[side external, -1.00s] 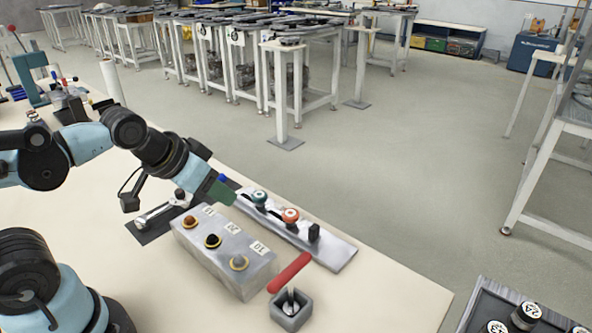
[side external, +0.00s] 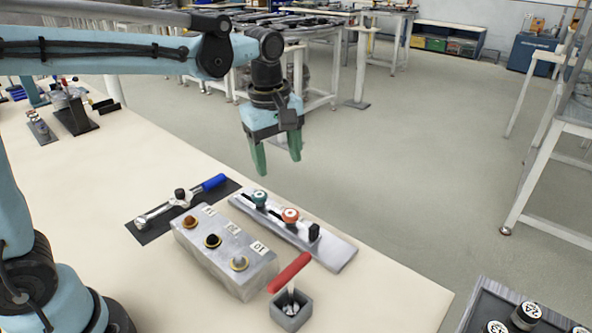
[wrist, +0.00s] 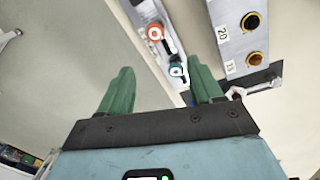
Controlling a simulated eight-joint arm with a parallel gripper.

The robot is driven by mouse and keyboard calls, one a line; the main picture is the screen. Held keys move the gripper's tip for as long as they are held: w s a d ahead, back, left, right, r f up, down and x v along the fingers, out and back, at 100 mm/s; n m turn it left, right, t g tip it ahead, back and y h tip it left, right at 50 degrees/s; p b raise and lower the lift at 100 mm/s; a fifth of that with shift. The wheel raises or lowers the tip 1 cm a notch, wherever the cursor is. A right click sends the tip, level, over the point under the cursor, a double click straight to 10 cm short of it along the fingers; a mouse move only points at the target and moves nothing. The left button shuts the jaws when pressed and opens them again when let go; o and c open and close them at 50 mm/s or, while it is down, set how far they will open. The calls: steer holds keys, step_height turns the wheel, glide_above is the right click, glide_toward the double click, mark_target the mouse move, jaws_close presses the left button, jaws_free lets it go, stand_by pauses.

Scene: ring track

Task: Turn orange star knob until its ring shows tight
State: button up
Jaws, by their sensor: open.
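The orange star knob (side external: 290,215) stands on a grey metal plate (side external: 335,250) near the table's far edge. It also shows in the wrist view (wrist: 154,33), at the top, with a pale mark on its cap. A teal knob (side external: 259,197) stands on the same plate to its left, and in the wrist view (wrist: 177,70) it lies between the orange knob and my fingers. My gripper (side external: 276,165) is open and empty, pointing down well above the plate. Its green fingers are apart in the wrist view (wrist: 155,92). The ring's state is too small to read.
A grey block (side external: 220,255) with several round fittings stands in front of the plate. A blue-handled wrench (side external: 180,199) lies on a dark mat to the left. A red-handled tool (side external: 289,272) stands in a grey holder at the front right.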

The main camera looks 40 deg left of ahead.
mark_target(291, 213)
steer(key=f+n, duration=0.1)
steer(key=f, duration=0.3)
steer(key=w+f+n, duration=0.1)
steer(key=f, duration=0.3)
steer(key=w+d+f+g, duration=0.1)
steer(key=f, duration=0.4)
steer(key=shift+w+d+n, duration=0.1)
steer(key=shift+n, duration=0.3)
steer(key=c, duration=1.1)
steer(key=shift+o, duration=0.2)
